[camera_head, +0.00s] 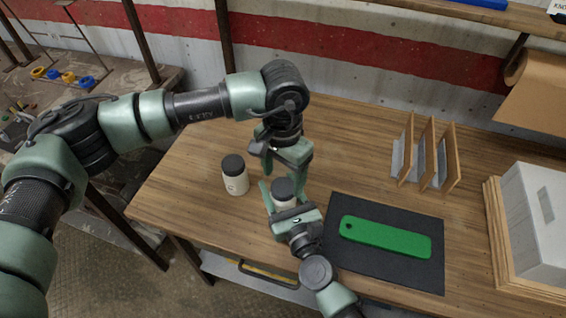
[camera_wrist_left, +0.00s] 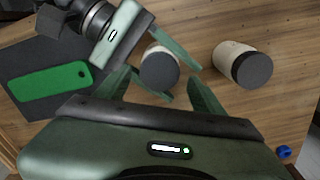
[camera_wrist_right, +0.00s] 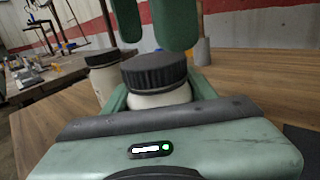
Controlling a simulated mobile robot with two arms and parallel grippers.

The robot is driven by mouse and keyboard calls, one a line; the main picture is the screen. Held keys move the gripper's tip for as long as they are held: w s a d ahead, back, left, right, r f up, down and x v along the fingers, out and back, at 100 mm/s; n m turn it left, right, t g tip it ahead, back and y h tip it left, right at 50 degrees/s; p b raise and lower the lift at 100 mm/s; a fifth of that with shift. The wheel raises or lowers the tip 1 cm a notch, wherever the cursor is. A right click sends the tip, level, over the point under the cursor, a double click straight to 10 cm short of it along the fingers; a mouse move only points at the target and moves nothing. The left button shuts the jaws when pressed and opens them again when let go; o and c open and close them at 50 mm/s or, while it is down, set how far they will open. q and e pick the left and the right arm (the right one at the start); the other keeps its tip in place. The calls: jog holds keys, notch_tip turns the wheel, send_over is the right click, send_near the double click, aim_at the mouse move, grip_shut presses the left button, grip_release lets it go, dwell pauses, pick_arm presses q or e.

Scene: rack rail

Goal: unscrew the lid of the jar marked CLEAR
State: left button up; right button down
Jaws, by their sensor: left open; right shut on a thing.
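Two cream jars with dark lids stand on the wooden table; I cannot read their labels. One jar (camera_head: 285,202) is between the fingers of my right gripper (camera_head: 284,192), which is shut on its body; its ridged dark lid (camera_wrist_right: 154,71) is on. The other jar (camera_head: 236,182) stands upright to the left, lidded and free. It also shows in the left wrist view (camera_wrist_left: 237,57). My left gripper (camera_head: 283,166) is open and points down above the held jar's lid. In the right wrist view its two fingers (camera_wrist_right: 152,22) hang above the lid, apart from it.
A dark mat (camera_head: 408,273) with a green bar (camera_head: 386,238) lies right of the held jar. A wooden rack with upright dividers (camera_head: 427,157) stands behind it. A grey box (camera_head: 532,225) in a wooden tray is at the far right. The table's left end is clear.

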aim_at(283, 189)
pick_arm(q)
jog(key=shift+f, duration=1.3)
